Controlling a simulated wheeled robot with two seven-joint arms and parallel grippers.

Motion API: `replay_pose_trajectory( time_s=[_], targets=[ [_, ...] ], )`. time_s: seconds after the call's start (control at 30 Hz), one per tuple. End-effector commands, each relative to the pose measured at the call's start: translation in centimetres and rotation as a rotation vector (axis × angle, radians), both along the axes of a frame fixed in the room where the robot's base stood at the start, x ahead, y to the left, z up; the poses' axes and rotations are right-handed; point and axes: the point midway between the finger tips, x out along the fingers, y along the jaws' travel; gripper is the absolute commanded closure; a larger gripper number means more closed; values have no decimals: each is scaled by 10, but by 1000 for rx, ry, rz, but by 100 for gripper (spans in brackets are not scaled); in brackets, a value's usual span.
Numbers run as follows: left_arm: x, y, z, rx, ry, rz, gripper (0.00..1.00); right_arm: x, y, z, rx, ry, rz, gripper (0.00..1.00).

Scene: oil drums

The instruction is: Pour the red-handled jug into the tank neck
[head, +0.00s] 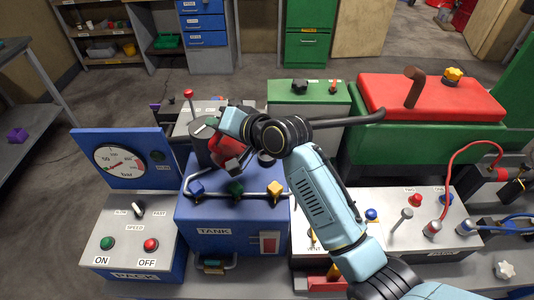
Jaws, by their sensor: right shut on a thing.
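The jug (202,150) is dark grey with a red handle (222,148), above the back left part of the blue tank (230,237). My right gripper (230,150) is shut on the red handle. The jug looks close to upright, but its exact tilt and its contents cannot be made out. A dark round part (266,159) on the tank top, just right of the gripper, may be the tank neck; my wrist partly covers that area. Whether the jug touches the tank cannot be told. My left gripper is not in view.
A gauge panel (122,158) and switch box (128,238) stand left. A green box with red lid (430,97) and a terminal box (415,222) stand right.

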Motion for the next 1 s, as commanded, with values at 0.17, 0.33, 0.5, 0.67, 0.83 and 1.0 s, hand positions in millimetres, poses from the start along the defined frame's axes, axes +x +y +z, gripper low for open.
replay_pose_trajectory(
  time_s=[0.17, 0.33, 0.5, 0.67, 0.83, 1.0],
  targets=[
    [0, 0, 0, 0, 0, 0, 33, 1, 0, 2, 7, 1, 0, 100],
    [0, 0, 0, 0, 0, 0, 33, 1, -1, 2, 12, 7, -1, 100],
    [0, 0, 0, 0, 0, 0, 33, 1, -1, 2, 16, 9, 0, 100],
    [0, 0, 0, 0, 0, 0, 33, 1, -1, 2, 19, 12, 0, 100],
    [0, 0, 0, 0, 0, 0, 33, 2, -1, 2, 24, 17, 0, 100],
    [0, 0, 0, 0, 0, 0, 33, 2, -2, 2, 29, 21, 0, 100]
  ],
)
